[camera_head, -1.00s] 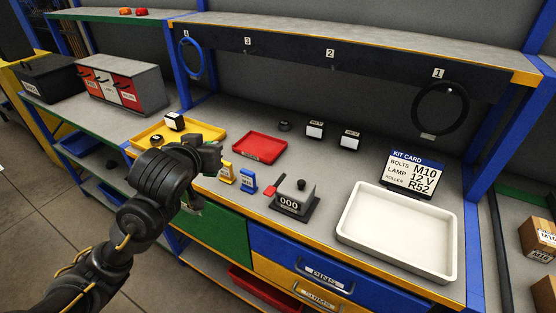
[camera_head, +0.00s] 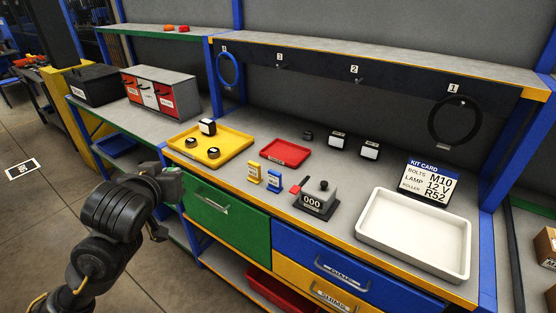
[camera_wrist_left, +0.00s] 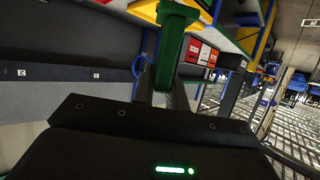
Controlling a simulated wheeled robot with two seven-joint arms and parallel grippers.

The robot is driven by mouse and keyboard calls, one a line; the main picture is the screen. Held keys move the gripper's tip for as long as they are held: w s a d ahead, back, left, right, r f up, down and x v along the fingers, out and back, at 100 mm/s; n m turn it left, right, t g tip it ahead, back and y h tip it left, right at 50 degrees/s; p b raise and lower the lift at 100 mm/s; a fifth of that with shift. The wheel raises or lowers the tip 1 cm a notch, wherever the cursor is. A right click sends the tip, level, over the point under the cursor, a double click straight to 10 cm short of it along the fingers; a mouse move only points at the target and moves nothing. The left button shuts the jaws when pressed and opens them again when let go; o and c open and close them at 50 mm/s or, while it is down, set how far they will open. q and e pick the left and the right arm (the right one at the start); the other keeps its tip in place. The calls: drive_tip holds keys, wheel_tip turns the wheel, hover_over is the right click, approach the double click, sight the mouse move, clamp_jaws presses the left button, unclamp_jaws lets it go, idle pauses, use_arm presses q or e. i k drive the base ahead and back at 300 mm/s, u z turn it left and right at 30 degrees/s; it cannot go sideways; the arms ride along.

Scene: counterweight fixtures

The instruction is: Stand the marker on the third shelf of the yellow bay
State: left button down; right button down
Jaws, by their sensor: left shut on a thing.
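My left gripper (camera_head: 167,190) is off the front edge of the bench, at the left in the head view, and its fingers are hard to make out there. In the left wrist view its fingers (camera_wrist_left: 163,92) are shut on a green upright piece with a wider end, which looks like the marker (camera_wrist_left: 172,50). A yellow marker (camera_head: 254,173) and a blue marker (camera_head: 274,179) stand on the bench. A yellow frame (camera_head: 80,127), perhaps the yellow bay, shows at the left beyond the black box; its shelves cannot be told apart. My right gripper is not in view.
The bench holds a yellow tray (camera_head: 240,143), a red tray (camera_head: 287,152), a counter block (camera_head: 318,197) and a white tray (camera_head: 412,263). Left are a black box (camera_head: 95,86) and a drawer cabinet (camera_head: 160,93). Open floor (camera_head: 40,210) lies at the left.

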sight(239, 170)
drive_tip(key=u, duration=1.8)
drive_tip(key=i, duration=1.35)
drive_tip(key=z, duration=3.65)
